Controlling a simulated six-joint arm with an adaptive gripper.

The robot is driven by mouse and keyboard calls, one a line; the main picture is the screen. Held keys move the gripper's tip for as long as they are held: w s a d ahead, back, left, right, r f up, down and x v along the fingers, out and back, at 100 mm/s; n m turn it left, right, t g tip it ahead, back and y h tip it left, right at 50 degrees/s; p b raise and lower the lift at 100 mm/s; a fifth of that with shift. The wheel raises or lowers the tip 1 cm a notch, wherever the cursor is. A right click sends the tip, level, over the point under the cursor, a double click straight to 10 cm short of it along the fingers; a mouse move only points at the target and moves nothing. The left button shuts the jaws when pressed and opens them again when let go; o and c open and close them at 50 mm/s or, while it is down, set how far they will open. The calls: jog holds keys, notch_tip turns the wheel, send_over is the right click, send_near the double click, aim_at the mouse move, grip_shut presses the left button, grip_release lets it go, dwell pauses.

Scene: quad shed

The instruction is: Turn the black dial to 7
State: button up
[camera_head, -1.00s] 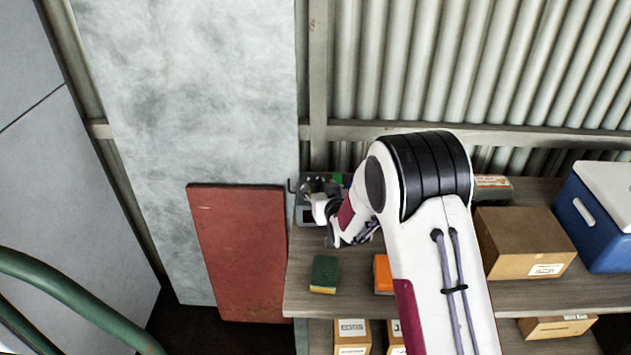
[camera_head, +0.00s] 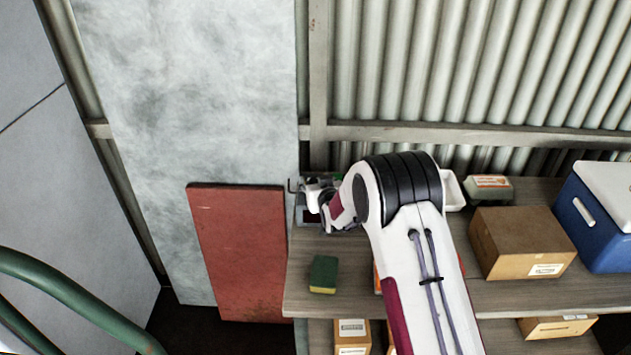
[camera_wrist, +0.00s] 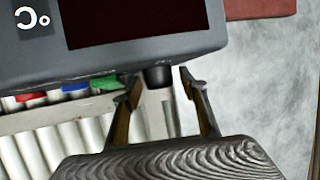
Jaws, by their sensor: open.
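A grey device (camera_head: 299,208) with a dark screen stands at the back left of the shelf, largely hidden by my arm in the head view. In the wrist view, the device (camera_wrist: 130,72) shows upside down, with red, blue and green parts along its edge. The black dial (camera_wrist: 158,77) sticks out beyond that edge, beside the green part. My gripper (camera_wrist: 160,86) is open, with one finger on each side of the dial in the picture. I cannot tell whether either finger touches it. In the head view my gripper (camera_head: 318,198) is over the device. No dial number is readable.
A green and yellow sponge (camera_head: 323,274) lies on the wooden shelf (camera_head: 340,297) in front of the device. A cardboard box (camera_head: 520,243), an egg-carton-like pack (camera_head: 488,188) and a blue cooler (camera_head: 592,225) stand to the right. A red board (camera_head: 243,255) leans at the left.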

jog(key=shift+w+f, duration=0.1)
jog(key=c, duration=1.1)
jog(key=shift+n+g+y, duration=1.3)
jog(key=shift+n+y, duration=1)
jog(key=shift+n+g+y, duration=1.4)
jog(key=shift+n+y, duration=0.1)
jog(key=shift+n, duration=0.2)
jog(key=o, duration=1.1)
